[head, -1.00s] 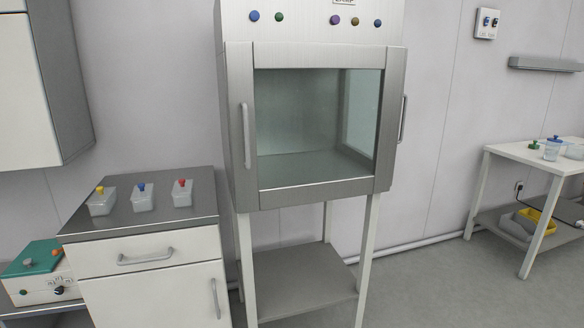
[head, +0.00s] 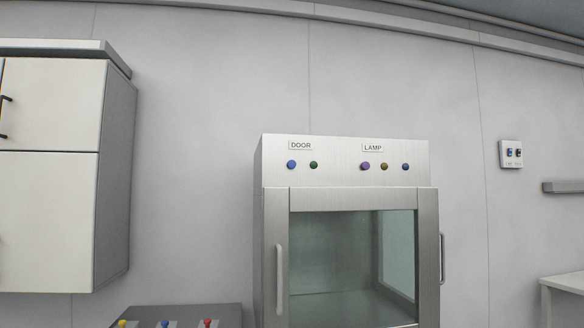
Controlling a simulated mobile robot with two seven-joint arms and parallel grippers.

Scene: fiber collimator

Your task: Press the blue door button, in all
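The blue door button (head: 291,165) sits on the top panel of the steel cabinet (head: 347,147), under the left part of the DOOR label (head: 301,146). A green button (head: 313,165) is just to its right. Under and beside the LAMP label (head: 373,148) are a purple button (head: 365,166), a brown one (head: 384,166) and another blue one (head: 405,167). The cabinet's glass front (head: 335,250) fills the frame below the panel. Neither of my grippers shows in the head view.
A wall cupboard (head: 50,215) hangs at the left. A counter (head: 225,315) with coloured knobs is at the bottom, left of the steel cabinet. A wall switch plate (head: 510,154), a rail (head: 565,187) and a white table (head: 565,283) are at the right.

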